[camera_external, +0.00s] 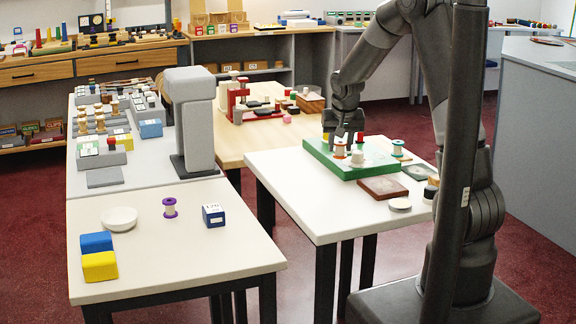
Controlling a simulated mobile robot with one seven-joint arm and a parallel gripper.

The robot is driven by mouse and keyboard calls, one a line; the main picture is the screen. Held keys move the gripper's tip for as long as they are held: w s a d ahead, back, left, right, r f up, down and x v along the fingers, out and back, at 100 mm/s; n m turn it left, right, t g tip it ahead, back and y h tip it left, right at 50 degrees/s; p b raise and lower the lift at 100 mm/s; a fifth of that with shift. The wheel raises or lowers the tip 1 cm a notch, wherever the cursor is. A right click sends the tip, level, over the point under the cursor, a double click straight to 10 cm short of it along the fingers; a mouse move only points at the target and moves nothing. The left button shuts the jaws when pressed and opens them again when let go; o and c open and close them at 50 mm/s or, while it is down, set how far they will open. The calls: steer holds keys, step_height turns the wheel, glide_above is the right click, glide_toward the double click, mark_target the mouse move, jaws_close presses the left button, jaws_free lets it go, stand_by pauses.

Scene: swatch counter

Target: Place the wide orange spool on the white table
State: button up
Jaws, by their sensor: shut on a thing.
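A spool with orange flanges and a pale middle (340,151) is at the green board (325,158). My gripper (341,141) reaches down over the board and is shut on this spool from above. The fingers hide its upper part, and I cannot tell whether its base touches the board. The board lies on a white table (290,184) in front of my base. Another white-topped table (190,255) stands at the left front.
A white spool (357,158) stands close beside the held one; a teal-flanged spool (397,148) is to the right. A brown tray (383,188) and round disc (400,205) lie nearby. The left table holds a bowl (119,218), purple spool (170,208) and blue box (213,215), with bare room in front.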

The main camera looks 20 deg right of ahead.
steer(key=a+n, duration=0.1)
steer(key=a, duration=0.4)
steer(key=a+n+y, duration=0.1)
steer(key=a+n, duration=0.1)
steer(key=a, duration=0.4)
steer(key=s+a+n+y, duration=0.1)
steer(key=a+n, duration=0.1)
steer(key=a, duration=0.4)
steer(key=shift+r, duration=0.1)
steer(key=s+a+n+y, duration=0.1)
steer(key=s+a+n, duration=0.2)
steer(key=a, duration=0.6)
steer(key=s+a+n+y, duration=0.1)
steer(key=s+a+n, duration=0.15)
steer(key=a, duration=0.55)
glide_toward(182, 233)
steer(key=shift+w+a+g, duration=0.25)
steer(key=shift+w+g, duration=0.15)
steer(key=shift+w, duration=0.75)
steer(key=shift+a+f, duration=0.3)
steer(key=shift+f, duration=1.9)
steer(key=o, duration=1)
steer(key=shift+f, duration=0.15)
steer(key=shift+o, duration=0.2)
